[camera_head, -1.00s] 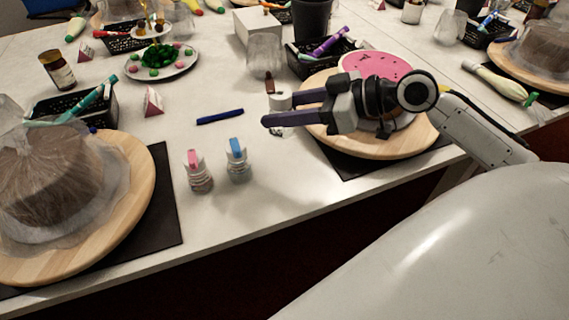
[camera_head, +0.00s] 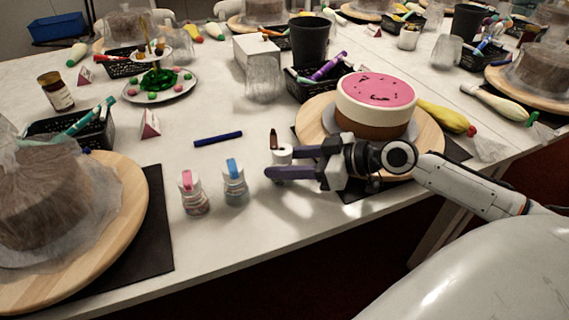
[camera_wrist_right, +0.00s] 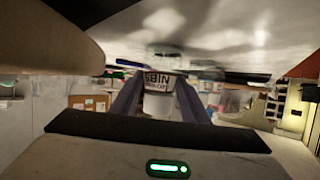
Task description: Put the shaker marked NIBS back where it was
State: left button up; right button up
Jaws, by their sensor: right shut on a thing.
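My left gripper is not in view.
The pink-topped cake (camera_head: 374,112) sits on a wooden turntable (camera_head: 427,139) right of the shaker. A blue pen (camera_head: 218,138) lies behind the capped shakers. A clear cup (camera_head: 263,82) and black basket (camera_head: 304,88) stand behind. A wrapped cake (camera_head: 45,190) is at left. Table between shakers and gripper is clear.

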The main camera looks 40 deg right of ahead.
jog(key=shift+r, duration=0.1)
jog(key=o, duration=1.2)
jog(key=v, duration=1.2)
jog(key=shift+p, duration=0.35)
